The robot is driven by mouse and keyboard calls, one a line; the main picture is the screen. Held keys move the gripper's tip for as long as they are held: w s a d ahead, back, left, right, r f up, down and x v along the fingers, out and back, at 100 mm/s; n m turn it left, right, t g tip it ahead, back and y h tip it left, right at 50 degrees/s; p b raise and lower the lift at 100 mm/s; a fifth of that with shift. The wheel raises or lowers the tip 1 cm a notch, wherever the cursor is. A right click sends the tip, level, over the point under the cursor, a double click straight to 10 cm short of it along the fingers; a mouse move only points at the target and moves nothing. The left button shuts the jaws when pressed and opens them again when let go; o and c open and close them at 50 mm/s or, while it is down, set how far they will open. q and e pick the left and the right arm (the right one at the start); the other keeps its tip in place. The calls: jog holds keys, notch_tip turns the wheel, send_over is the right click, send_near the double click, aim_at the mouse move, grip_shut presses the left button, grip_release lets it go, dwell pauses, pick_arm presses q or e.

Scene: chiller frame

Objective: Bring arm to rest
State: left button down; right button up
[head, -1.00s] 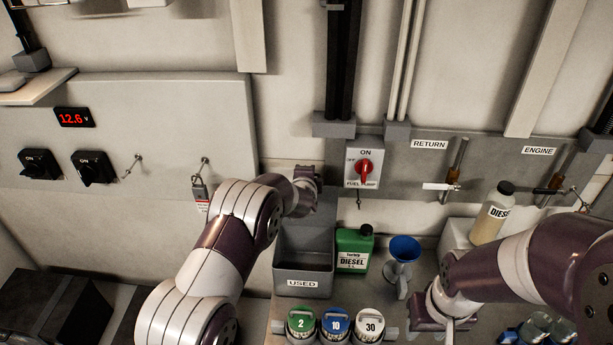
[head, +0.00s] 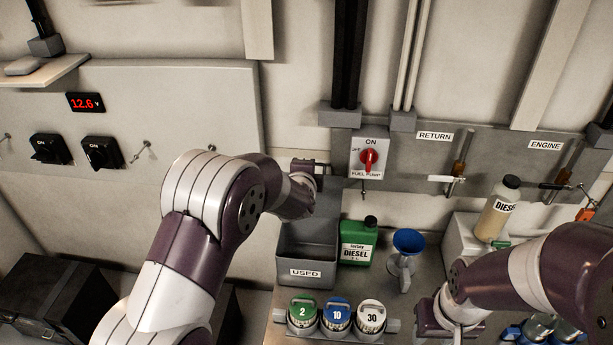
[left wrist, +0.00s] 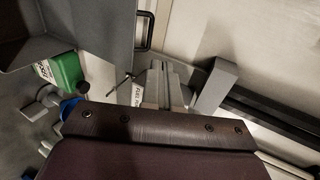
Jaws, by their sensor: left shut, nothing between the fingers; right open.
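My left arm reaches up from the bottom left in the head view. Its hand (head: 312,172) is in front of the wall, left of the fuel pump switch (head: 369,158) and above the grey USED bin (head: 306,272). In the left wrist view, the left gripper's fingers (left wrist: 165,88) are together with nothing between them. My right arm comes in from the right. Its gripper (head: 447,322) is low over the bench, right of the numbered cans, and open; its fingertips are hard to make out.
A green diesel can (head: 358,243) and blue funnel (head: 407,243) stand right of the bin. Numbered cans (head: 337,316) stand in front. A diesel bottle (head: 497,208) stands near my right arm. RETURN and ENGINE valves (head: 459,165) line the wall. A black box (head: 52,290) is at the lower left.

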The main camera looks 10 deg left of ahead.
pick_arm(q)
jog(key=s+a+f+n+g+h+b, duration=0.1)
jog(key=s+f+n+g, duration=0.4)
jog(key=s, duration=0.4)
jog(key=s+f+n+g+b, duration=0.1)
jog(key=s+f+n+g, duration=0.2)
jog(key=s+f+n, duration=0.4)
jog(key=s+a+n+g+b, duration=0.2)
jog(key=s+a+n, duration=0.1)
jog(key=s, duration=0.6)
jog(key=s+a+n+g+y+b, duration=0.1)
jog(key=s+a+n+b, duration=0.1)
jog(key=s+a, duration=0.4)
jog(key=s+f+b, duration=0.1)
jog(key=s, duration=0.3)
jog(key=shift+s+a+n+g+b, duration=0.2)
jog(key=shift+s+n+g+b, duration=0.1)
jog(key=shift+n+g, duration=0.1)
pick_arm(e)
notch_tip(320, 180, down, 8)
jog(key=shift+s+d+r, duration=0.15)
jog(key=shift+s+d, duration=0.05)
jog(key=shift+s, duration=0.1)
